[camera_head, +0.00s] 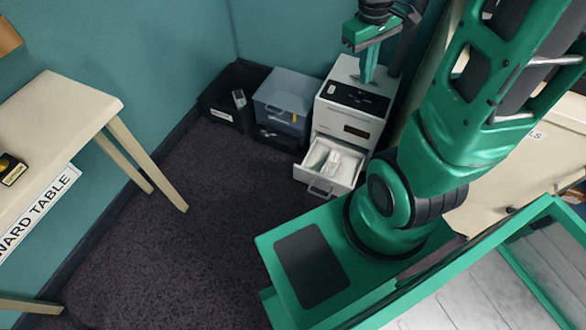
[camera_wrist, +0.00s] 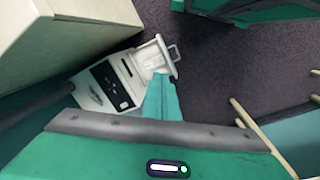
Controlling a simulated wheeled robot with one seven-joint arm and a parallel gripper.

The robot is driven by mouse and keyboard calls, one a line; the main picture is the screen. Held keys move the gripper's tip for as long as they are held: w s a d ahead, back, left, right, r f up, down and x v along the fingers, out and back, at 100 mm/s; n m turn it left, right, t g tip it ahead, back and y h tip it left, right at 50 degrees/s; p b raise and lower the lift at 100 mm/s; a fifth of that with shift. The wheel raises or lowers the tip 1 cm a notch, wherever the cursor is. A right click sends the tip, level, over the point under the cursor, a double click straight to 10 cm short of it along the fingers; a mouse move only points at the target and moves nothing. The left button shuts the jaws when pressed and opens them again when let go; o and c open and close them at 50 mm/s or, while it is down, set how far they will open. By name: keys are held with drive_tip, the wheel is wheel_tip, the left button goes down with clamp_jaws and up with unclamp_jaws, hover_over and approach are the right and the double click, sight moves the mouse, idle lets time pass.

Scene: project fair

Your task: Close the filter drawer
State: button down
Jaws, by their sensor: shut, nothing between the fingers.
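The filter drawer (camera_head: 326,166) is the open bottom drawer of a white machine (camera_head: 350,110) with a dark top panel, standing on the floor against the wall. The drawer is pulled out toward the front, with pale filters inside and a handle on its front. It also shows in the wrist view (camera_wrist: 154,55), sticking out from the machine (camera_wrist: 110,84). My gripper (camera_head: 368,78) is shut and empty, pointing down over the top of the machine. In the wrist view, my gripper (camera_wrist: 163,78) appears in front of the machine; whether it touches anything cannot be told.
A grey-blue drawer box (camera_head: 285,95) and a black bin (camera_head: 232,92) stand left of the machine. A cream table (camera_head: 60,115) is at the left. A pale cabinet (camera_head: 520,160) is at the right. The dark carpet (camera_head: 180,240) in front is clear.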

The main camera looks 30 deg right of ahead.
drive_tip(key=w+a+f+n+h, duration=0.1)
drive_tip(key=w+a+f+n, duration=0.2)
drive_tip(key=w+f+n, duration=0.75)
drive_tip(key=w+a+f+n, duration=0.3)
drive_tip(key=w+f, duration=0.4)
drive_tip(key=f, duration=0.8)
drive_tip(key=s+a+f+n+t, duration=0.1)
drive_tip(key=a+f+n, duration=0.25)
drive_tip(key=f, duration=0.65)
drive_tip(key=s+a+f+n, duration=0.1)
drive_tip(key=a+f+n, duration=0.25)
drive_tip(key=f, duration=0.55)
drive_tip(key=s+a+f+n+t, duration=0.15)
drive_tip(key=f+n, duration=0.25)
drive_tip(key=f, duration=0.6)
drive_tip(key=w+d+f, duration=0.4)
drive_tip(key=f, duration=0.5)
drive_tip(key=shift+d+f, duration=0.2)
drive_tip(key=shift+f, duration=0.15)
drive_tip(key=shift+w+a+g, duration=0.1)
drive_tip(key=shift+a+g, duration=0.05)
drive_tip(key=shift+g, duration=0.1)
